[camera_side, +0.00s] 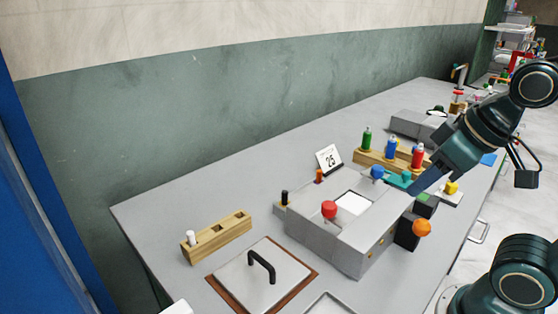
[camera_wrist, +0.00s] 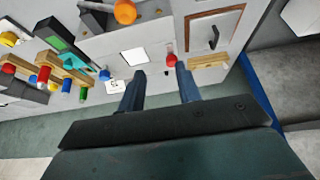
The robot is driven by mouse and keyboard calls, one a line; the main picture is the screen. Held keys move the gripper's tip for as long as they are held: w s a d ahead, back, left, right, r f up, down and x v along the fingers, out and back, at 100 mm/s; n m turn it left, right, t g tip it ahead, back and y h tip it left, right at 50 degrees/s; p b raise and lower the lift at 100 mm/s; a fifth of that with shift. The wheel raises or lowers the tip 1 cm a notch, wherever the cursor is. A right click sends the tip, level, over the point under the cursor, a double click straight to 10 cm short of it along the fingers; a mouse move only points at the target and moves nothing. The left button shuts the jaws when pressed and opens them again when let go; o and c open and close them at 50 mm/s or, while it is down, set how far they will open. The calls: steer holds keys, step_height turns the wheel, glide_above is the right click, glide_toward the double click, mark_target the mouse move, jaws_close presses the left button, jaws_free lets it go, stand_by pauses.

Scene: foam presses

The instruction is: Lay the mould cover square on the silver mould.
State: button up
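The mould cover (camera_side: 258,282) is a flat, pale silver square plate with a black arched handle (camera_side: 262,262). It lies within a brown border at the front left of the bench. In the wrist view the cover (camera_wrist: 203,33) shows near the top, right of centre. A shallow silver rim (camera_side: 328,301) beside it is cut off by the side view's lower edge; I cannot tell if it is the silver mould. My gripper (camera_wrist: 161,69) is open with nothing between its fingers. In the side view it (camera_side: 427,181) is high, right of the press and far from the cover.
A grey press block (camera_side: 315,231) with a white square window, red and blue knobs stands mid-bench. An orange knob (camera_side: 421,228) is on its right. A wooden block (camera_side: 218,240) stands behind the cover. A rack (camera_side: 370,157) of coloured bottles and a date card (camera_side: 329,160) are farther back.

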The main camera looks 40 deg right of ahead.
steer(key=o, duration=1.5)
steer(key=shift+c, duration=0.2)
steer(key=w+a+n+g+y, duration=0.1)
steer(key=w+a+n, duration=0.25)
steer(key=w, duration=0.25)
steer(key=w+a+n+g, duration=0.2)
steer(key=w+a+n, duration=0.1)
steer(key=w+n, duration=0.25)
steer(key=w+a+f+n+g, duration=0.2)
steer(key=w+a+f+n, duration=0.7)
steer(key=w+f, duration=0.1)
steer(key=shift+w+a+g, duration=0.15)
steer(key=shift+w+g, duration=0.15)
steer(key=shift+w, duration=0.05)
steer(key=shift+a+f, duration=0.2)
steer(key=shift+f, duration=1.2)
steer(key=shift+a+f, duration=0.15)
steer(key=shift+f, duration=1.3)
steer(key=shift+a+f, duration=0.2)
steer(key=shift+f, duration=1.2)
